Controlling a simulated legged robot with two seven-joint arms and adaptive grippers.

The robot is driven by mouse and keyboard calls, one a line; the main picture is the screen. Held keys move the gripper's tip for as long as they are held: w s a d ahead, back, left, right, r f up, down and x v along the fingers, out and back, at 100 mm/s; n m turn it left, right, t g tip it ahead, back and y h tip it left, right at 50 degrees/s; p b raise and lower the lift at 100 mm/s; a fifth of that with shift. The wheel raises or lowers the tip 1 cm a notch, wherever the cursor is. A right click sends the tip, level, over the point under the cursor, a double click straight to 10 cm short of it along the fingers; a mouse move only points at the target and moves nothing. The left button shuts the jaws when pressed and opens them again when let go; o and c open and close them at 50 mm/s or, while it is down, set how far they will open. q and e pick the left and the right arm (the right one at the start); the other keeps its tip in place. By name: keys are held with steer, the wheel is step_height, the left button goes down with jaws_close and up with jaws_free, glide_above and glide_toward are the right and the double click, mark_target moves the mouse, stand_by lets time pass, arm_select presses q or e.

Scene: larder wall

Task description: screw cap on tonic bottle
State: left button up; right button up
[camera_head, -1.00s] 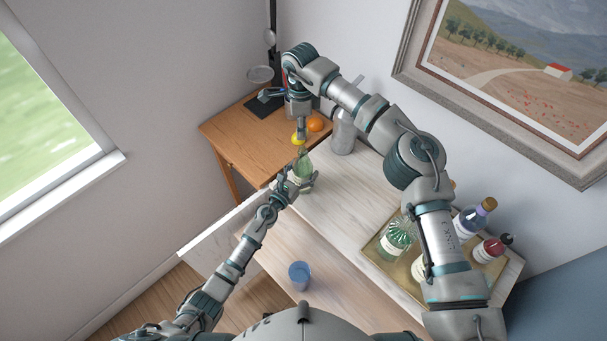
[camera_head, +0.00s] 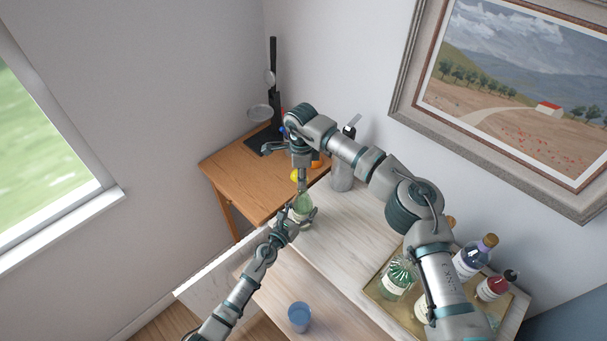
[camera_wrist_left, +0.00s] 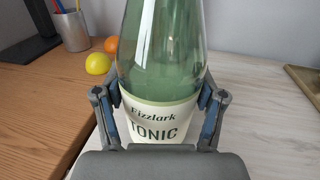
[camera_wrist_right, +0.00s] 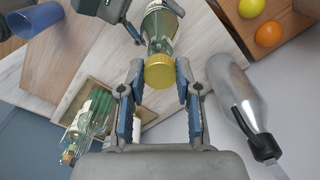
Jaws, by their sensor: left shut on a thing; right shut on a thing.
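The green tonic bottle (camera_head: 303,204) stands upright at the far end of the pale wooden worktop. Its cream label reads "Fizzlark TONIC" in the left wrist view (camera_wrist_left: 160,65). My left gripper (camera_head: 297,220) is shut around the bottle's body, one finger on each side. My right gripper (camera_head: 302,186) points straight down directly above the bottle. It is shut on the gold cap (camera_wrist_right: 159,71), which sits between the fingertips, in line with the bottle's neck. The cap covers the mouth, so I cannot tell whether its thread is engaged.
A grey metal flask (camera_head: 342,176) stands close behind the right gripper. A lemon (camera_wrist_left: 98,63) and an orange (camera_wrist_left: 111,45) lie on the brown side table (camera_head: 235,165). A tray (camera_head: 378,294) of bottles is at right; a blue cup (camera_head: 299,316) is in front.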

arm_select(q)
steer(key=shift+a+f, duration=0.1)
steer(key=shift+a, duration=0.1)
arm_select(e)
steer(key=shift+a, duration=0.1)
arm_select(q)
steer(key=shift+d, duration=0.1)
arm_select(e)
steer(key=shift+s+f, duration=0.1)
steer(key=shift+f, duration=0.85)
steer(key=shift+f, duration=0.5)
